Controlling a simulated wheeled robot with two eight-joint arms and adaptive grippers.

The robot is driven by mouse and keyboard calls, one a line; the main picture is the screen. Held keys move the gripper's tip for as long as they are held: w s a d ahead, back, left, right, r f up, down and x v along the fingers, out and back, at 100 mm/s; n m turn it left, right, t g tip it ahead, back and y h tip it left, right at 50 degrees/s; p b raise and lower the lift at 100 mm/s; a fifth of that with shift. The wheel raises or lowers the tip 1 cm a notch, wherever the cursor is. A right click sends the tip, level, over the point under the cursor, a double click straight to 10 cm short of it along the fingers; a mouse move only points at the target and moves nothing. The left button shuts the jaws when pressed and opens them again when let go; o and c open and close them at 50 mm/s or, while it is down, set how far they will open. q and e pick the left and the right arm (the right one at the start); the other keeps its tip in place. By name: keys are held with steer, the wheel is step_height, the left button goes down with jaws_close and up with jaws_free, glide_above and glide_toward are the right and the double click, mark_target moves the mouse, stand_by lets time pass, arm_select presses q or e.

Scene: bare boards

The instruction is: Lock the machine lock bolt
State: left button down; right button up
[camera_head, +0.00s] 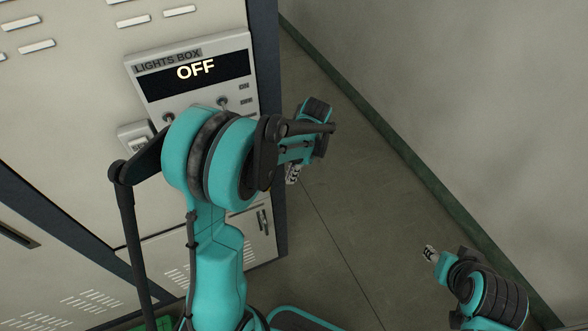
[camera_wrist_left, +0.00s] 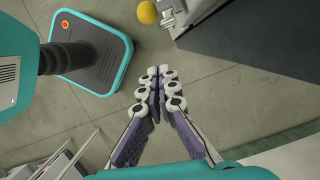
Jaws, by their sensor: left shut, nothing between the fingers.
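In the left wrist view, a yellow ball (camera_wrist_left: 147,12) sits beside a metal bracket (camera_wrist_left: 172,14) at the top edge, by the dark machine side (camera_wrist_left: 262,30). I cannot tell for certain whether these belong to the lock bolt. My left gripper (camera_wrist_left: 158,72) is shut and empty, its fingertips below the ball in the picture and apart from it. In the head view my left gripper (camera_head: 293,173) hangs right of the pale machine front (camera_head: 75,75), partly behind its own wrist. My right gripper (camera_head: 430,253) is at the lower right, small and away from the machine.
A lights box (camera_head: 190,72) reading OFF is mounted on the machine front. A metal latch (camera_head: 263,220) shows on a lower panel, right of my left arm. A grey wall (camera_head: 450,100) with a dark green base strip stands at right. The floor (camera_head: 345,215) between is clear.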

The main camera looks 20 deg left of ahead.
arm_select(q)
steer(key=s+a, duration=0.1)
steer(key=s+a+f, duration=0.1)
steer(key=a+b, duration=0.1)
steer(key=shift+s+a+f, duration=0.3)
steer(key=shift+s+f, duration=0.05)
steer(key=shift+s, duration=0.05)
steer(key=s+a, duration=0.3)
steer(key=shift+s, duration=0.25)
steer(key=shift+d, duration=0.1)
